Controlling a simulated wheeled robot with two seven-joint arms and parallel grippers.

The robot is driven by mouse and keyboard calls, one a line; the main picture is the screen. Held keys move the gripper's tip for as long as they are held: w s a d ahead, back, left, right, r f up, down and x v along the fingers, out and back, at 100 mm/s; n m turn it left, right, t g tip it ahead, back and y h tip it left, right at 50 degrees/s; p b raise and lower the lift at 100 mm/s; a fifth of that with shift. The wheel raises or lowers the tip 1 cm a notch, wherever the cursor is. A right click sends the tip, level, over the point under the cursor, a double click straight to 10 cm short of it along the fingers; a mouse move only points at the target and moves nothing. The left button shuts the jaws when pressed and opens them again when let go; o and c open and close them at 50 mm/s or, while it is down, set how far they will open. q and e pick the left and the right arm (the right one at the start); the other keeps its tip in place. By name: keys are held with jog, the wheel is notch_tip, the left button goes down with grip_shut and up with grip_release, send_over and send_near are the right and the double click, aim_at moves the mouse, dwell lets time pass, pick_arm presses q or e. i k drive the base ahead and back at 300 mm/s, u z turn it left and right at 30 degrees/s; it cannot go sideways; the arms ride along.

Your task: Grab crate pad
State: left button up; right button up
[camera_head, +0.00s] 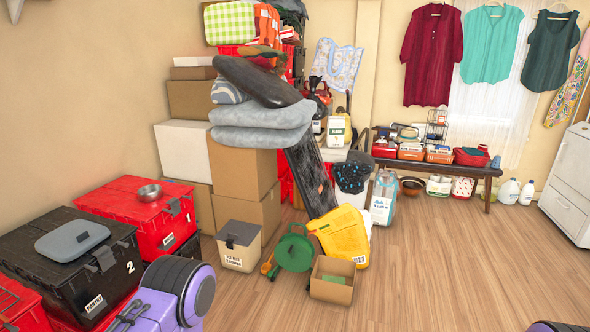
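A flat grey-blue pad with rounded corners (72,240), which looks like the crate pad, lies on the lid of a black tote (112,276) at the left. The tote carries a white "2" and a label. Nothing covers the pad and no gripper touches it. A purple part of my arm shows at the bottom, right of and nearer than the tote. A small purple and dark part of me shows at the bottom right edge. I make out no gripper fingers of either hand.
Red totes (135,212) stand behind and beside the black one; a metal bowl (150,192) sits on the rear one. Cardboard boxes bear grey cushions (262,114). A bin (239,246), a yellow container (341,235) and an open box (332,281) stand mid-floor. The right floor is clear.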

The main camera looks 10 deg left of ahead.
aim_at(68, 242)
jog(key=u, duration=0.65)
jog(key=i, duration=1.45)
jog(key=u, duration=1.3)
jog(key=i, duration=1.45)
jog(key=u, duration=0.4)
